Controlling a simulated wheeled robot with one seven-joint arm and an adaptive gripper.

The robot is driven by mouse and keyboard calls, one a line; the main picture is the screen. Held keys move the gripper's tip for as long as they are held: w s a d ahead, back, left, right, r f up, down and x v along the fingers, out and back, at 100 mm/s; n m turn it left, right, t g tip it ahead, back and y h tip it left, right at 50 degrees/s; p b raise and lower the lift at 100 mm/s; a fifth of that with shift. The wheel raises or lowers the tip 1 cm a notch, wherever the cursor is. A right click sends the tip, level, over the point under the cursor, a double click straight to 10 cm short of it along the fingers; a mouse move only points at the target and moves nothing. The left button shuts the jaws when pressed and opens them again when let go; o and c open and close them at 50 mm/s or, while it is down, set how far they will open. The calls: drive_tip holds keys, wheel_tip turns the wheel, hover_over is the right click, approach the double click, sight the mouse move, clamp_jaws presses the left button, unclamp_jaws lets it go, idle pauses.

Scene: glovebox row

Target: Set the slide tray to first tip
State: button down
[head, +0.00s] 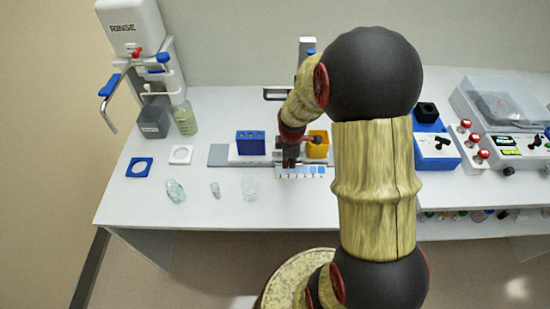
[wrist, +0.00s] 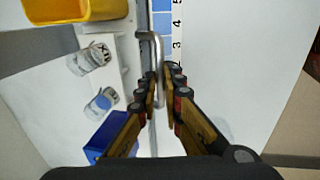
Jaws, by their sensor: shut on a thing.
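The slide tray (wrist: 40,100) is a white carriage bearing a blue box (head: 251,143) and a yellow bin (head: 317,144), one at each side of my gripper. My gripper (wrist: 160,78) is shut on the tray's bent metal handle (wrist: 157,46) at its front edge. Beside the handle runs a numbered scale strip (head: 302,172) with blue squares; the numerals 2 to 5 show in the wrist view. My gripper (head: 290,163) hides the tray's middle in the head view. I cannot tell which mark the tray is at.
A rinse station (head: 134,28), grey cup (head: 154,121) and bottle (head: 184,118) stand at back left. A blue-and-white device (head: 436,150) stands at right. A post (head: 307,50) rises behind the tray.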

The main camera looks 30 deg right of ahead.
drive_tip(key=s+d, duration=0.4)
drive_tip(key=d, duration=0.2)
drive_tip(key=s+d, duration=0.4)
drive_tip(key=d, duration=0.2)
drive_tip(key=s+d, duration=0.4)
drive_tip(key=d, duration=0.2)
drive_tip(key=shift+s+p, duration=0.15)
drive_tip(key=shift+p, duration=0.15)
drive_tip(key=shift+d, duration=0.1)
drive_tip(key=c, duration=2.2)
unclamp_jaws()
drive_tip(key=shift+s+d, duration=0.15)
drive_tip(key=shift+d, duration=0.05)
drive_tip(key=shift+o, duration=1.4)
drive_tip(key=shift+a, duration=0.1)
drive_tip(key=shift+r, duration=0.1)
wheel_tip(320, 180, up, 12)
drive_tip(key=s+a, duration=0.1)
drive_tip(key=shift+s+a+f, duration=0.15)
drive_tip(key=shift+s+f, duration=0.05)
drive_tip(key=shift+s, duration=0.15)
